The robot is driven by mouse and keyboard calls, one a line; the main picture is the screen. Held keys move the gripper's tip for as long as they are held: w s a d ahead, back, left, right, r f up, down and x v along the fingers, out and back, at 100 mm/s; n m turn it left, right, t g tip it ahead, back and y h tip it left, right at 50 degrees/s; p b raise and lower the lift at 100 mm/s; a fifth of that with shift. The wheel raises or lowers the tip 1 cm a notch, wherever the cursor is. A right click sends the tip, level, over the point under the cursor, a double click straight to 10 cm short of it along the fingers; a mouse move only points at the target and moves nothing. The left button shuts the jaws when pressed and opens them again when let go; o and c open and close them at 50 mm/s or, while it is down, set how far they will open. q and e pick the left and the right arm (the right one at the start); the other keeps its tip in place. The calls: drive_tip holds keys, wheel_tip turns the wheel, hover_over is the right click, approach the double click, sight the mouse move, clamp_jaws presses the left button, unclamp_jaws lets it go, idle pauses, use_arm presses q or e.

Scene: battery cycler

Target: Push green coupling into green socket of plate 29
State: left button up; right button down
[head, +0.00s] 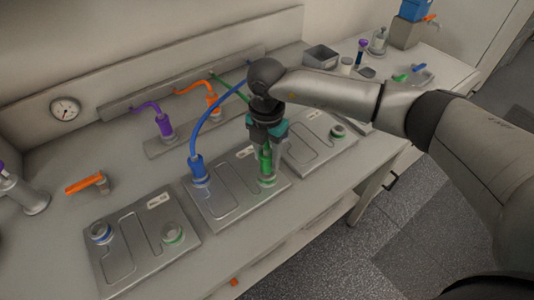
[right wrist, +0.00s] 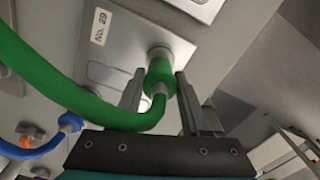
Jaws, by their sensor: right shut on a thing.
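Plate 29 (head: 228,208) is the middle metal plate on the bench; its "No. 29" label (right wrist: 100,27) reads in the right wrist view. My right gripper (head: 266,150) is shut on the green coupling (head: 265,160), which is upright over the green socket (head: 267,181) at the plate's right. In the right wrist view the coupling (right wrist: 161,76) lies between the fingers, its end at the socket (right wrist: 159,50); I cannot tell how deep it sits. A green hose (right wrist: 45,85) runs from it. My left gripper is out of view.
A blue coupling (head: 199,170) with its hose stands at the same plate's left. Similar plates lie to the left (head: 120,258) and right (head: 318,150). Purple (head: 164,124) and orange (head: 213,103) couplings stand behind. An orange-handled part (head: 86,184) lies at left.

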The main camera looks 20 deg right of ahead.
drive_tip(key=shift+f, duration=0.4)
drive_tip(key=shift+f+b, duration=0.6)
idle(0.3)
drive_tip(key=shift+c, duration=1.5)
unclamp_jaws()
drive_tip(key=shift+r, duration=0.1)
drive_tip(key=shift+o, duration=0.3)
drive_tip(key=shift+o, duration=1.2)
drive_tip(key=shift+r, duration=0.1)
